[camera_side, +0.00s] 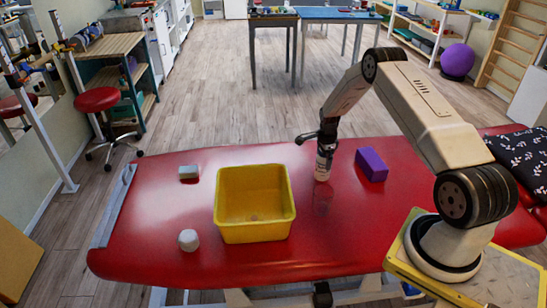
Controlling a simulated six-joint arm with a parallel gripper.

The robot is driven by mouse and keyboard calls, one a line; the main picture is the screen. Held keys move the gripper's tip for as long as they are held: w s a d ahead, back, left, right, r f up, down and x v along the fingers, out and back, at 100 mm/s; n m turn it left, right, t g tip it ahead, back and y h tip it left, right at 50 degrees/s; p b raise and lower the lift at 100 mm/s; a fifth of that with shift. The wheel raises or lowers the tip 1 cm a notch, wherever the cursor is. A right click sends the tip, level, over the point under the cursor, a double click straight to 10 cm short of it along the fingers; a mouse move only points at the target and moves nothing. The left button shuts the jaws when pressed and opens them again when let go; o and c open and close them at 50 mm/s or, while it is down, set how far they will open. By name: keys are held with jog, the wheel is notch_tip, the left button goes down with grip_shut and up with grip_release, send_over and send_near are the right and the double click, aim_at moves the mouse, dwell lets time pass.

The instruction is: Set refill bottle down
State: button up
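A small pale bottle (322,173), seemingly the refill bottle, is upright over the red padded couch (150,245), between the yellow bin and a purple block. My gripper (325,152) points down directly above it, at the bottle's upper end. The fingers are dark and small here. They look to be around or against the bottle's top, but I cannot tell whether they grip it. The bottle's base is at or close to the couch surface, and a dim reflection shows below it. I cannot tell whether it touches.
An empty-looking yellow bin (255,232) stands left of the bottle. A purple block (371,164) is close on its right. Couch in front of the bottle is clear.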

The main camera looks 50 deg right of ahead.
jog(key=shift+r, duration=0.1)
notch_tip(320, 180, up, 12)
jog(key=shift+r, duration=0.1)
dwell(0.9)
dwell(0.4)
jog(key=s+a+r+n+t, duration=0.1)
jog(key=a+r+n, duration=0.4)
jog(key=a, duration=0.4)
jog(key=s+a+r+n, duration=0.1)
jog(key=a+r+n, duration=0.1)
jog(key=a+n, duration=0.65)
jog(key=s+a+r+n+t, duration=0.1)
jog(key=s+a+r+n, duration=0.1)
jog(key=s+a+n, duration=0.9)
jog(key=s+a, duration=0.1)
jog(key=a, duration=0.3)
jog(key=shift+s+a+r+n+t, duration=0.3)
jog(key=shift+a+r+n, duration=0.05)
